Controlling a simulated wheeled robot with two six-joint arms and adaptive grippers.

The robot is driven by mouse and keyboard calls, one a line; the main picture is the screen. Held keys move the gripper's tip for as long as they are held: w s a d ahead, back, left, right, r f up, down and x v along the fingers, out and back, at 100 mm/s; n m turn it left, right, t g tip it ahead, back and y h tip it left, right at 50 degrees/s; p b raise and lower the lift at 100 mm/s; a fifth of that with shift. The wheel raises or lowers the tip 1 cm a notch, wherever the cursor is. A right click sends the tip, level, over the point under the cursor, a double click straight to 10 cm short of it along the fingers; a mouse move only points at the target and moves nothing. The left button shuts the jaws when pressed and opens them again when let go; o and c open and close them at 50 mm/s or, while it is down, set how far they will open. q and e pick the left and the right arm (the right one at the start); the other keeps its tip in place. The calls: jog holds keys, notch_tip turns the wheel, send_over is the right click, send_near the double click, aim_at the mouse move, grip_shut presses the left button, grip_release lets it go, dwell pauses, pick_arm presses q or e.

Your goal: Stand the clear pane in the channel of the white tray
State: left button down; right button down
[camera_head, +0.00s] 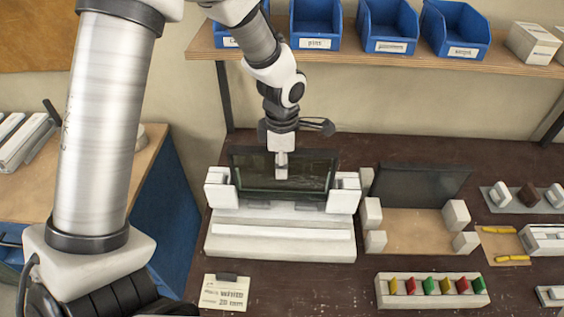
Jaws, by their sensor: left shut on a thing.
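The clear pane (310,172) looks dark and see-through. It stands about upright at the back of the white tray (280,246), between the white blocks at the tray's left (219,190) and right (345,192) ends. My left gripper (281,166) comes down from above and is shut on the pane near its middle. The pane's lower edge lies around the tray's rear part, and I cannot tell whether it sits down in the channel. My right gripper is not in view.
To the right, a dark panel (422,184) stands behind a tan board with white corner blocks (456,215). A white rack of coloured pieces (432,291) and a label card (224,292) lie in front. Blue bins (389,25) line the shelf above.

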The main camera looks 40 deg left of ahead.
pick_arm(q)
jog(key=shift+f+b, duration=0.45)
jog(key=shift+f, duration=0.15)
jog(key=shift+f+b, duration=0.45)
jog(key=shift+f, duration=0.15)
jog(key=shift+r, duration=0.1)
jog(key=c, duration=0.9)
grip_release()
jog(key=shift+r+p, duration=3.2)
jog(key=shift+r, duration=0.85)
